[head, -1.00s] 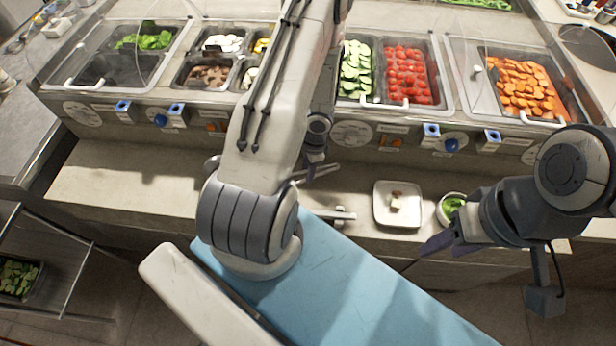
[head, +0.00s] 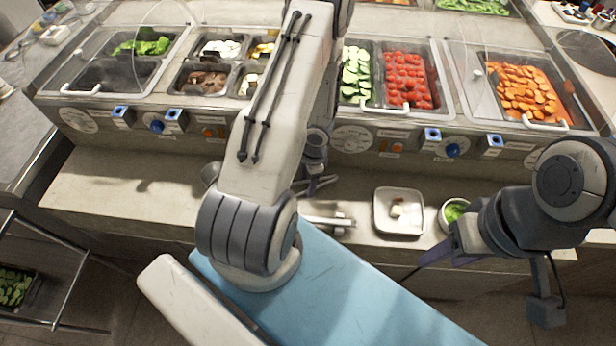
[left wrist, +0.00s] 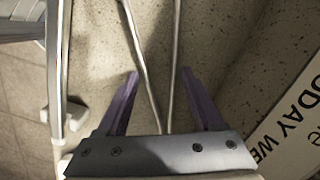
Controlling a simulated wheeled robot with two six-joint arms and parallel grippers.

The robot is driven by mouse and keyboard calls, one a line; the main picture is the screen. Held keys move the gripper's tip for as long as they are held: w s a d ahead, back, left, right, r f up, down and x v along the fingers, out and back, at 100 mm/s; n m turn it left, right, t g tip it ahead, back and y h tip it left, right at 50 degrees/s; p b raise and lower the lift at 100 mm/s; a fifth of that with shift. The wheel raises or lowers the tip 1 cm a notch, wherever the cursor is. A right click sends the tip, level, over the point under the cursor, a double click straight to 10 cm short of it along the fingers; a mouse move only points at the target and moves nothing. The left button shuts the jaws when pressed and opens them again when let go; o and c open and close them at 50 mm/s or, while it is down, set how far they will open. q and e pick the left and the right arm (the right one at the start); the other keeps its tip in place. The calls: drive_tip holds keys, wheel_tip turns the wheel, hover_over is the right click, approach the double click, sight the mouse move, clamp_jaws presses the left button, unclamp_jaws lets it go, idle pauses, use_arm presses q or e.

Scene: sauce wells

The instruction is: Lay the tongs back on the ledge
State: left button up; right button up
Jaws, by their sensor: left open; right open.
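The tongs (head: 318,186) lie at the ledge (head: 130,185), their thin metal arms spread in the head view, partly hidden by my left arm. My left gripper (head: 313,163) is just above them. In the left wrist view, the two tong arms (left wrist: 147,65) pass between the open purple fingers of my left gripper (left wrist: 165,85). A gap shows on each side between fingers and tongs. The speckled ledge (left wrist: 225,50) is behind them; exact contact is hard to tell. My right gripper (head: 440,250) is open and empty of anything visible, beside a small bowl.
A square white dish (head: 380,225) with a small pale piece stands on the ledge, with a bowl of green stuff (head: 455,212) to its right. A metal bar with a pale block (head: 330,221) sits at the ledge's front edge. Food wells (head: 405,75) line the back.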

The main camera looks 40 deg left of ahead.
use_arm(q)
wheel_tip(320, 180, up, 12)
drive_tip(key=w+p, duration=0.1)
drive_tip(key=p, duration=0.9)
drive_tip(key=shift+w+d, duration=0.15)
drive_tip(key=shift+d, duration=0.25)
drive_tip(key=shift+r, duration=0.15)
drive_tip(key=w+d+r+t+y, duration=0.1)
drive_tip(key=d+r, duration=0.5)
drive_tip(key=r, duration=0.3)
drive_tip(key=w+d+r+t+y, duration=0.1)
drive_tip(key=w+d+r, duration=0.1)
drive_tip(key=d+r, duration=0.45)
drive_tip(key=s+d+r+h, duration=0.2)
drive_tip(key=s+d+r, duration=0.4)
drive_tip(key=s+r, duration=0.2)
drive_tip(key=s+d+r+h, duration=0.1)
drive_tip(key=s+d+r, duration=0.5)
drive_tip(key=s, duration=0.4)
drive_tip(key=shift+d+r+m+g+h, duration=0.3)
drive_tip(key=shift+d+r+g+h, duration=0.1)
drive_tip(key=shift+r, duration=0.5)
drive_tip(key=shift+s, duration=0.1)
